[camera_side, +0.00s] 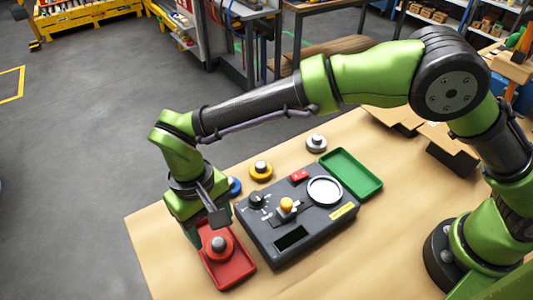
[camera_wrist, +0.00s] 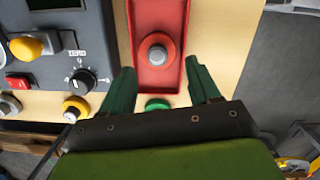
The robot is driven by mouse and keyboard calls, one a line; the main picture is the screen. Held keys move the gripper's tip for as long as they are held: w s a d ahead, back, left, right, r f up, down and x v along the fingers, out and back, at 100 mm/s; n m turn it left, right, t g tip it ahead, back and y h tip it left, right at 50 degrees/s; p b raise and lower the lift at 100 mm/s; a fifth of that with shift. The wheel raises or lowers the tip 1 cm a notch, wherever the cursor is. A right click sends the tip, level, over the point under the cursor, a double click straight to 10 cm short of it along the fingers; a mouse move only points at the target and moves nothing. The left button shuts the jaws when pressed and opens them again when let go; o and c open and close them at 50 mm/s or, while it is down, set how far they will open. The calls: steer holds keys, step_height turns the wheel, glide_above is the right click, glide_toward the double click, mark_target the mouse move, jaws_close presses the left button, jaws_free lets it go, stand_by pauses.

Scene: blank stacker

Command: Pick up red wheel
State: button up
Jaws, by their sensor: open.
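The red wheel (camera_side: 212,254) with a grey knob lies in the red tray (camera_side: 240,277) at the table's front left in the side view. In the wrist view the wheel (camera_wrist: 146,60) sits inside the tray (camera_wrist: 157,14), ahead of my fingertips and between their lines. My gripper (camera_side: 205,228) points down over the tray's far end and hides part of it. In the wrist view my gripper (camera_wrist: 159,70) is open, one finger on each side of the tray, with nothing held. Finger height above the table is hard to tell.
A dark control box (camera_side: 300,228) stands right of the red tray. Yellow (camera_side: 261,174), grey (camera_side: 316,143) and blue (camera_side: 235,187) wheels stand behind. A green wheel (camera_wrist: 157,104) shows between my fingers. An empty green tray (camera_side: 351,174) lies right.

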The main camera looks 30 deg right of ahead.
mark_target(218, 242)
steer(key=shift+s+d+f, duration=0.1)
steer(key=shift+d+f, duration=0.05)
steer(key=shift+f, duration=1.05)
steer(key=shift+s+d+f, duration=0.1)
steer(key=shift+f, duration=1.05)
jaws_close()
